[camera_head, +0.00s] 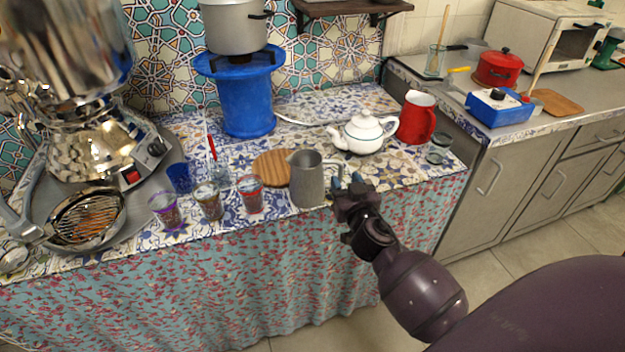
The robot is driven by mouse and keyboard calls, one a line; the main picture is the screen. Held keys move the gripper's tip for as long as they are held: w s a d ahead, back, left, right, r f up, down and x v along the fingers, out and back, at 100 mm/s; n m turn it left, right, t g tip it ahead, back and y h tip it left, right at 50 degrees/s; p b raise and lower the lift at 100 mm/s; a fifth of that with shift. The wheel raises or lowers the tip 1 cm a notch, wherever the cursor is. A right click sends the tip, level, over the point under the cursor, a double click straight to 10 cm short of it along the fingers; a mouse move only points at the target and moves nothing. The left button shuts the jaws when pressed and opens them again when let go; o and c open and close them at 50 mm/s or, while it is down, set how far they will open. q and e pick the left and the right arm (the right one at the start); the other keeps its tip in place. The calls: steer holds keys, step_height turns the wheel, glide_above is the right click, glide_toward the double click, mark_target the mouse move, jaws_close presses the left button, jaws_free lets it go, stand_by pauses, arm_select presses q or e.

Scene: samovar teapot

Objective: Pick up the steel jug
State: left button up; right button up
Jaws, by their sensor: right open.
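The steel jug (307,180) is grey and stands upright near the front edge of the tiled counter, with its spout to the left and its handle to the right. My right gripper (347,184) is at the jug's handle side, with its blue-tipped fingers open close to the handle. I cannot tell whether the fingers touch the handle or lie around it. The jug's body is in plain view; part of its handle is close to the fingertips. My left gripper is not in view.
Several small patterned glasses (208,201) stand left of the jug. A round wooden board (270,167) lies behind it. A white teapot (362,134) and a red jug (416,118) stand behind my right gripper. A large samovar (85,140) fills the left.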

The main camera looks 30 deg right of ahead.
mark_target(341, 173)
steer(key=x, duration=0.4)
jaws_close()
stand_by(0.4)
